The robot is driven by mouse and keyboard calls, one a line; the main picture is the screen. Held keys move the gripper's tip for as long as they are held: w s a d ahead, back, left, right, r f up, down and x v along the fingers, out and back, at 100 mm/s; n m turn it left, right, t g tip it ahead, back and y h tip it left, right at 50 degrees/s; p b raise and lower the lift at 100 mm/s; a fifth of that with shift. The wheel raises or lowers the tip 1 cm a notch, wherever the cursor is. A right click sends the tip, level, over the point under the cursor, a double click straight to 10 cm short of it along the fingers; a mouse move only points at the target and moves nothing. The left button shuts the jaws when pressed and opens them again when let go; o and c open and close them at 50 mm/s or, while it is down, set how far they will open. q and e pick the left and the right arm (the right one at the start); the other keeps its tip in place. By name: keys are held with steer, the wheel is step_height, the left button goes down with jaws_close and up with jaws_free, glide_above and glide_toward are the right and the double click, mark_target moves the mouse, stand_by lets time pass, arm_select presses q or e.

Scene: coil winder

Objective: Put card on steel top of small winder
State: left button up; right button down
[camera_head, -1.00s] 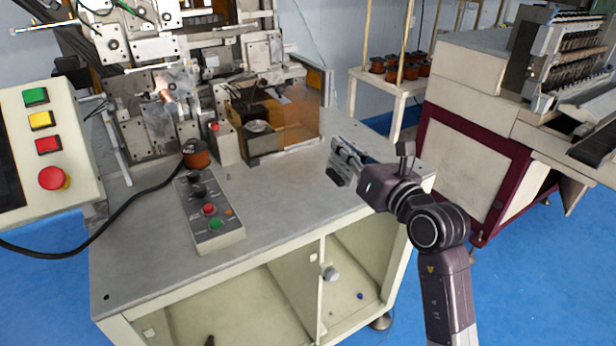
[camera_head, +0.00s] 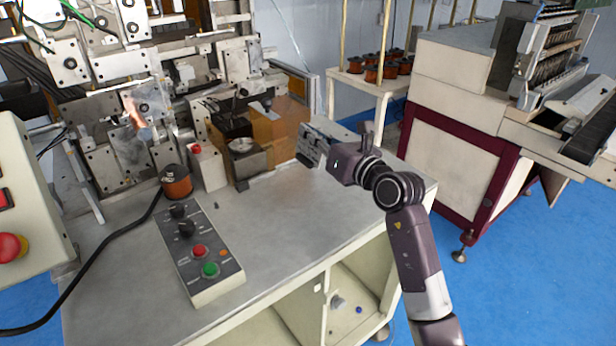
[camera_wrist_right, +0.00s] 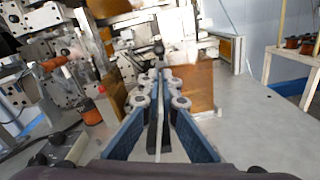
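The small winder's grey steel top (camera_head: 290,217) fills the middle of the head view. My right gripper (camera_head: 308,152) is above its right rear part, pointing away towards the winding machinery. In the right wrist view my gripper's fingers (camera_wrist_right: 159,128) are close together. A thin pale strip (camera_wrist_right: 161,131) shows between the dark fingertips, which looks like the card seen edge-on; its face is hidden. The steel top also shows in the right wrist view (camera_wrist_right: 250,130) below and right of the fingers. My left gripper is in neither view.
A control box (camera_head: 197,250) with buttons and a copper spool (camera_head: 176,182) stand on the steel top's left part. An amber guard (camera_head: 285,125) stands at the back. The top's front right is clear. A white rack (camera_head: 365,82) holds several spools behind.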

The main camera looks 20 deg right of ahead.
mark_target(308, 151)
steer(key=f, duration=0.5)
steer(key=shift+w+a+f, duration=0.1)
steer(key=shift+w, duration=0.1)
step_height(308, 151, down, 6)
steer(key=shift+f+b, duration=0.2)
steer(key=shift+b, duration=0.5)
steer(key=shift+f, duration=0.35)
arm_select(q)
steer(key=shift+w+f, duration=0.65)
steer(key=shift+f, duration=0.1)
arm_select(e)
steer(key=c, duration=2.2)
jaws_free()
steer(key=shift+f, duration=0.1)
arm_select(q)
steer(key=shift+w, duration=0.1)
arm_select(e)
steer(key=shift+o, duration=0.2)
